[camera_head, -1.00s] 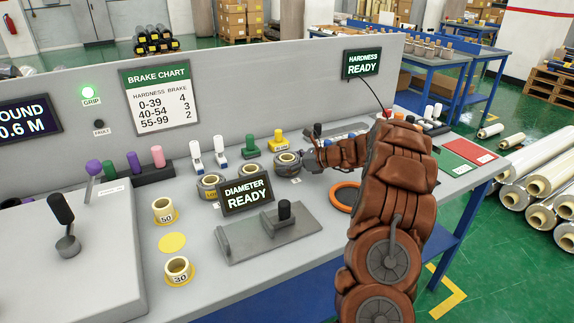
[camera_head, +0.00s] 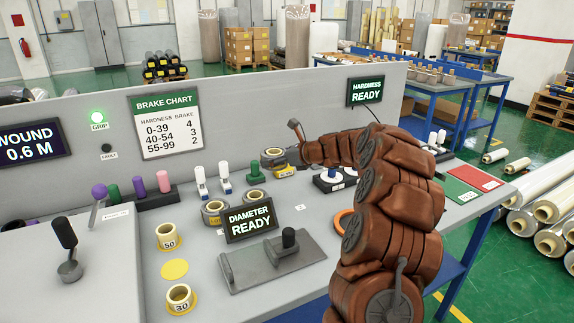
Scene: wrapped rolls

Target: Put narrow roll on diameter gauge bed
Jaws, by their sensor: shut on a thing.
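My gripper (camera_head: 284,156) is shut on a small grey wrapped roll with a pale yellow core (camera_head: 273,156). The fingers are partly hidden by my arm and the roll. The diameter gauge bed (camera_head: 265,272) is a grey plate with a raised rail and a black-topped post. It lies front of centre, behind it stands the DIAMETER READY display (camera_head: 250,222). The bed is empty. Two similar rolls, one (camera_head: 214,212) and another (camera_head: 254,197), stand left of and behind the display.
Yellow-based rings marked 50 (camera_head: 168,236) and 30 (camera_head: 180,298) and a yellow disc (camera_head: 174,269) lie left of the bed. An orange ring (camera_head: 343,222) lies to the right, partly behind my arm. The HARDNESS READY display (camera_head: 366,92) is on the back panel.

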